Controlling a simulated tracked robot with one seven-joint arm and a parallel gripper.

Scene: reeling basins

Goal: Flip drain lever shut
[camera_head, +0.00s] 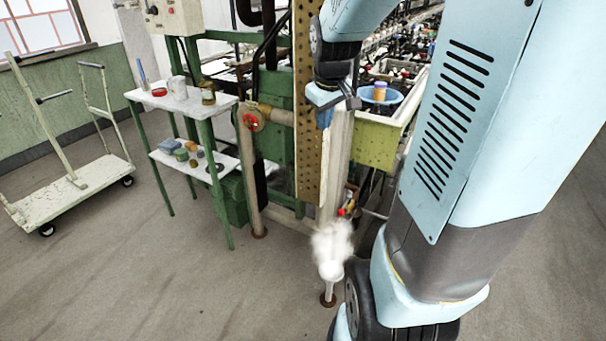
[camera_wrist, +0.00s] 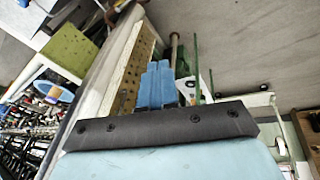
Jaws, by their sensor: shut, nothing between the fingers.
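A small red-tipped lever (camera_head: 342,212) with a brass-coloured fitting sits low on the pipework, just above a white plume of steam (camera_head: 332,240); I take it to be the drain lever. Whether it is open or shut is too small to tell. My gripper (camera_head: 325,118) is shut and empty, pointing down beside the perforated tan panel, well above the lever and apart from it. In the wrist view my gripper's blue fingers (camera_wrist: 160,68) are together, near the perforated panel (camera_wrist: 133,72). I cannot make out the lever in the wrist view.
A red valve handwheel (camera_head: 249,121) sits on a pipe left of the panel. A green-legged table (camera_head: 222,104) with jars stands left, and a white cart (camera_head: 75,185) beyond it. A basin (camera_head: 375,137) is behind my gripper. The front-left floor is clear.

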